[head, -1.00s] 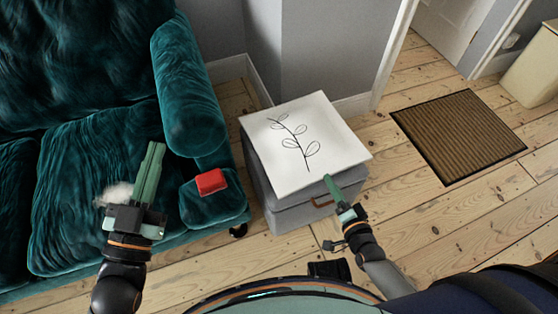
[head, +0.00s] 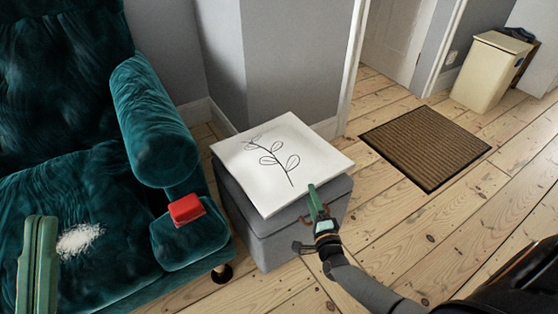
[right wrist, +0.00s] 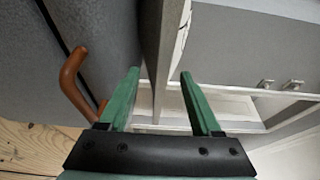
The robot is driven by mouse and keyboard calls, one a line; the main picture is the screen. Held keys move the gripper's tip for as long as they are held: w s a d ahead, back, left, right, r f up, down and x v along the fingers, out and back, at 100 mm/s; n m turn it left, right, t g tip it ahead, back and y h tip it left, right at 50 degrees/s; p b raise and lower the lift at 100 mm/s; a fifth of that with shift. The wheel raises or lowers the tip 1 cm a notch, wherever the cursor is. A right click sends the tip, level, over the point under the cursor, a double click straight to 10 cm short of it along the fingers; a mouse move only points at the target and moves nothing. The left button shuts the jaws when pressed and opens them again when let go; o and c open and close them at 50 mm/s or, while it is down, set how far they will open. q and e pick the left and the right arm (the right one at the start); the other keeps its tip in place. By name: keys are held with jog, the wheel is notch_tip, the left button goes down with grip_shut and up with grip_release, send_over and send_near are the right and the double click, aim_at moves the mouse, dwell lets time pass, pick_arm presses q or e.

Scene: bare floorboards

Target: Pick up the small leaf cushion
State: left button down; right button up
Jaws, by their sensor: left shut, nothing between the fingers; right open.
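The small leaf cushion (head: 250,165) is white with a black leaf sprig. It lies flat on a grey storage box (head: 290,240). My right gripper (head: 313,190) is at the cushion's near right edge. In the right wrist view its open fingers (right wrist: 158,80) point towards the cushion's edge (right wrist: 160,45), which shows between them as a grey strip with a sliver of printed top beside it. I cannot tell whether they touch it. My left gripper (head: 38,225) is shut and empty over the sofa seat, away from the cushion.
A teal velvet sofa (head: 150,125) stands left of the box, with a red item (head: 186,209) on its front end and a white patch (head: 80,240) on the seat. A brown doormat (head: 425,140) and cream bin (head: 490,75) are at right. Floorboards are clear between.

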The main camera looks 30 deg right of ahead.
aim_at(303, 178)
jog(key=shift+x, duration=0.8)
jog(key=x, duration=0.1)
jog(key=b+x, duration=0.2)
jog(key=x, duration=0.1)
jog(key=shift+w+a, duration=0.2)
jog(key=shift+a, duration=0.05)
jog(key=shift+w+d+r, duration=0.1)
jog(key=shift+w, duration=0.3)
grip_shut()
jog(key=shift+r, duration=0.2)
